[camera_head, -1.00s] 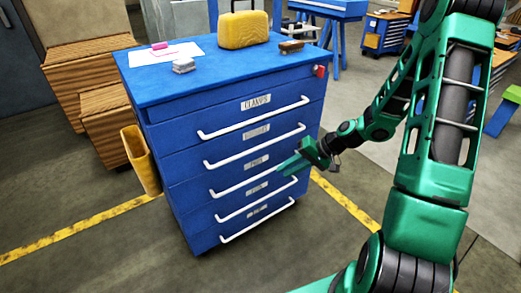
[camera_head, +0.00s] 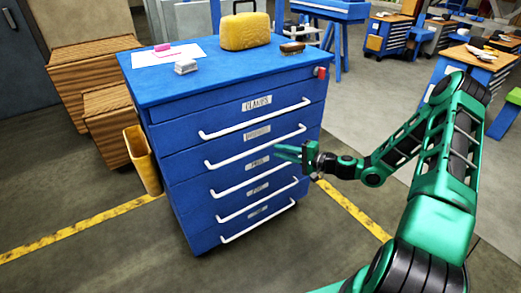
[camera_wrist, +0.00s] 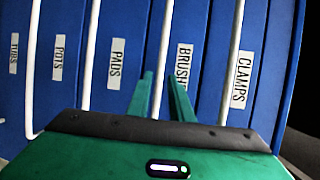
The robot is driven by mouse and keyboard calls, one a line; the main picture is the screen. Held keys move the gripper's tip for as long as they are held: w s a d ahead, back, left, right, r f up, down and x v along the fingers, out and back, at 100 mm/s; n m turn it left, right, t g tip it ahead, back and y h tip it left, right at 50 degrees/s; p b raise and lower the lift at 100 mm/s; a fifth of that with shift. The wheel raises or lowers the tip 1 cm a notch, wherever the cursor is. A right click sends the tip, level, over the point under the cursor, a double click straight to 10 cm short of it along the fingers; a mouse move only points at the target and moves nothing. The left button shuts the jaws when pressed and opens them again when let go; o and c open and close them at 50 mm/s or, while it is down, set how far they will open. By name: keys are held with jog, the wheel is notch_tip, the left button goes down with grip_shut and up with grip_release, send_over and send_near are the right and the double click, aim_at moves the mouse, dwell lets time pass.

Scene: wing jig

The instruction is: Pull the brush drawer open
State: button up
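The brush drawer (camera_head: 185,161) is the second from the top in the blue cabinet and is shut. Its white bar handle (camera_head: 250,150) runs below its label. In the wrist view the BRUSH label (camera_wrist: 183,66) is partly cut off by a finger, and the brush handle (camera_wrist: 167,50) runs between my two fingertips. My gripper (camera_head: 283,152) is open and empty, in front of the cabinet near the right end of that handle. It also shows in the wrist view (camera_wrist: 162,84). I cannot tell whether the fingers reach around the bar.
The clamps handle (camera_wrist: 233,60) and pads handle (camera_wrist: 90,55) lie on either side. The cabinet top (camera_head: 220,78) holds a yellow case (camera_head: 244,31), a brush (camera_head: 292,48) and small items. A yellow bin (camera_head: 142,160) stands left. Floor in front is clear.

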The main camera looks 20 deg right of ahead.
aim_at(263, 146)
jog(key=x, duration=0.8)
jog(key=shift+w+a, duration=0.15)
jog(key=shift+a, duration=0.2)
